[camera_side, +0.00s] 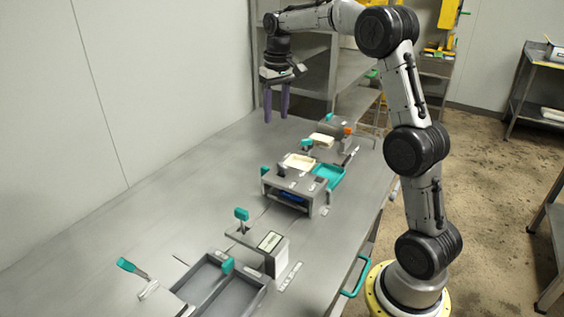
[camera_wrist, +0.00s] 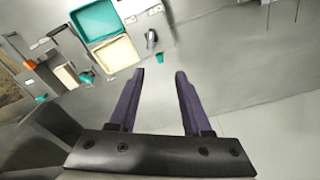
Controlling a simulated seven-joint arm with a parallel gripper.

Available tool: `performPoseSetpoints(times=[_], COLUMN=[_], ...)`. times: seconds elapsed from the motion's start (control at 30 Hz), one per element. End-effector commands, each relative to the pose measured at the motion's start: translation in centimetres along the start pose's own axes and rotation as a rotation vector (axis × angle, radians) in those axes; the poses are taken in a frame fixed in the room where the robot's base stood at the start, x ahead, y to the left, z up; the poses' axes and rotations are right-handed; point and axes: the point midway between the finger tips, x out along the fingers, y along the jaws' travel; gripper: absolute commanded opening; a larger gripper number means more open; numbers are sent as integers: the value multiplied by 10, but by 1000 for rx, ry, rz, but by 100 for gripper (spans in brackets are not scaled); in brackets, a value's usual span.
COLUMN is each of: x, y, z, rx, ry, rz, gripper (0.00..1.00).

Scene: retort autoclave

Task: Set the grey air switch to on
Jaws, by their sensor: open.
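A small dark grey lever (camera_wrist: 152,39), which looks like the grey air switch, stands beside the cream tray in the wrist view. In the side view the matching lever (camera_side: 282,168) stands at the back left of a grey box (camera_side: 312,201). I cannot read its labels or tell its position. My gripper (camera_side: 276,118) is open and empty, with two purple fingers pointing down, high above the far part of the table. In the wrist view my gripper (camera_wrist: 160,73) is apart from the lever, which lies beyond the fingertips.
A teal-handled lever (camera_side: 241,214) stands nearer on another housing. A grey divided tray (camera_side: 250,291) is in front. An orange part (camera_side: 347,131) is behind. The left table is clear.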

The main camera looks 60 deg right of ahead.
Motion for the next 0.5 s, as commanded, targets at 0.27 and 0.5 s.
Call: performPoseSetpoints(times=[0.27, 0.5], x=[40, 74], y=[24, 24], z=[-5, -1], rx=[51, 49], ry=[-71, -75], rz=[3, 3], gripper=[49, 49])
